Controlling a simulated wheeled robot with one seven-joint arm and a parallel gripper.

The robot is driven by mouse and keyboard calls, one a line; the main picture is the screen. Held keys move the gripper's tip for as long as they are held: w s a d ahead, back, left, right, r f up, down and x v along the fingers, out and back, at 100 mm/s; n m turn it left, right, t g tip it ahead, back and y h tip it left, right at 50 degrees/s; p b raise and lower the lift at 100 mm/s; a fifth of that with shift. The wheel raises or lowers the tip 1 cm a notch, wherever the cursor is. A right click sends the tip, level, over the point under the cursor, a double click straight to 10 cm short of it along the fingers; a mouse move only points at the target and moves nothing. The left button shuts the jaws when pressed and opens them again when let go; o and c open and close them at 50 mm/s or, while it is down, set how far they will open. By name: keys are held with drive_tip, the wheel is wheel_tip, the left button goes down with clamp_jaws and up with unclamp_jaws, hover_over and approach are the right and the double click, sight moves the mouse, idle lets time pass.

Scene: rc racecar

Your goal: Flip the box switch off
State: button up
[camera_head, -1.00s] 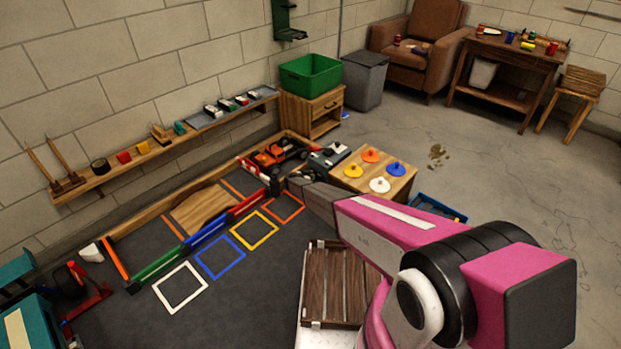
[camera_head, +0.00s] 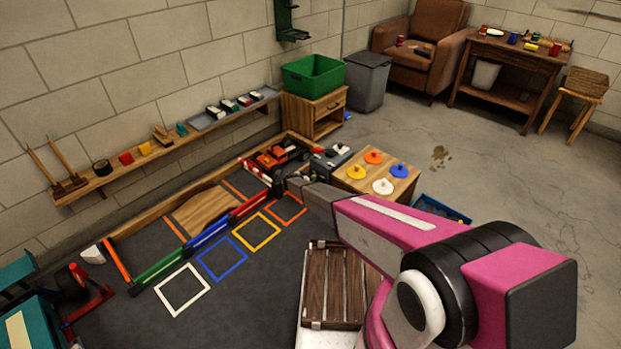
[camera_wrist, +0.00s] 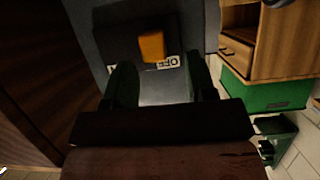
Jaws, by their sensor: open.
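The switch box is grey with a dark plate (camera_wrist: 115,38) and an orange switch lever (camera_wrist: 151,46) in the wrist view. A white label reading OFF lies beside the lever, upside down, and another label is mostly hidden behind the left finger. My gripper (camera_wrist: 160,80) is open, its two dark fingers apart, with the lever just beyond the gap between them. I cannot tell whether a finger touches the box. In the head view my gripper (camera_head: 296,183) is beside the grey box (camera_head: 333,158), which is partly hidden, and the lever cannot be made out.
An orange toy vehicle (camera_head: 277,156) is left of the box. A wooden block with coloured knobbed discs (camera_head: 413,188) stands to its right. A green bin (camera_head: 312,77) sits on a wooden cabinet behind. A slatted wooden crate (camera_head: 332,290) lies nearer. Open concrete floor is at right.

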drive_tip(key=v, duration=0.9)
drive_tip(key=shift+s+a+r, duration=0.2)
drive_tip(key=s+d+r+n+g+y, duration=0.1)
drive_tip(key=s+d+r+g, duration=0.3)
drive_tip(key=s+d+r, duration=0.75)
drive_tip(key=s+d+r+n+g, duration=0.1)
drive_tip(key=s+d+r+g, duration=0.3)
drive_tip(key=s+d+r, duration=0.7)
drive_tip(key=s+d+r+n+g+y, duration=0.1)
drive_tip(key=s+d+r+n+y, duration=0.1)
drive_tip(key=s+d+r, duration=0.2)
drive_tip(key=s+d+r+n+g+y, duration=0.1)
drive_tip(key=s+d+r+y, duration=0.2)
drive_tip(key=s+r, duration=0.5)
drive_tip(key=s+d+r+n+y, duration=0.2)
drive_tip(key=s+d+r, duration=0.4)
drive_tip(key=s, duration=0.4)
drive_tip(key=shift+s+r+n+g, duration=0.3)
drive_tip(key=shift+s+r+g, duration=0.1)
drive_tip(key=shift+r, duration=0.15)
